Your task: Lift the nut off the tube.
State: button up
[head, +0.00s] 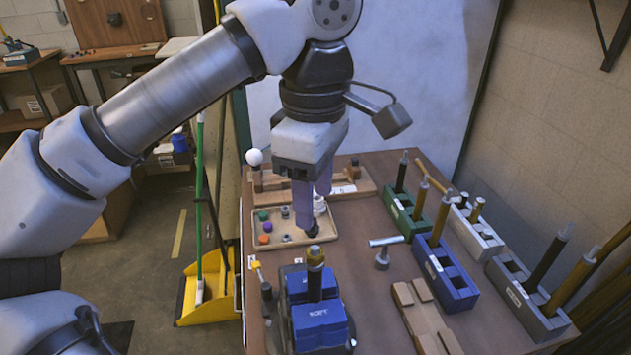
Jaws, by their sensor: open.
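A dark tube with a gold upper part (315,275) stands upright in a blue block-like holder (320,322) at the front of the table. A small piece at the tube's top (315,251) looks like the nut, but it is too small to be sure. My gripper (313,222) points down just above and slightly behind the tube's top in the picture. Its purplish fingers are open, with a dark tip near the tube. I see nothing held, though the near finger hides part of the gap.
A green rack (405,218), blue rack (446,277) and grey racks with upright tubes stand at the right. A metal bolt-like piece (382,258) and wooden block (424,320) lie nearer.

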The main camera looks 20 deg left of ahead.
aim_at(315, 248)
notch_tip(315, 248, down, 9)
jog(key=b, duration=0.6)
jog(key=shift+f, duration=0.1)
jog(key=shift+c, duration=0.4)
grip_shut()
jog(key=shift+r+p, duration=0.75)
jog(key=shift+r, duration=0.25)
jog(key=shift+r+p, duration=1.05)
jog(key=shift+r, duration=0.4)
jog(key=shift+r+p, duration=1.7)
jog(key=shift+r, duration=0.3)
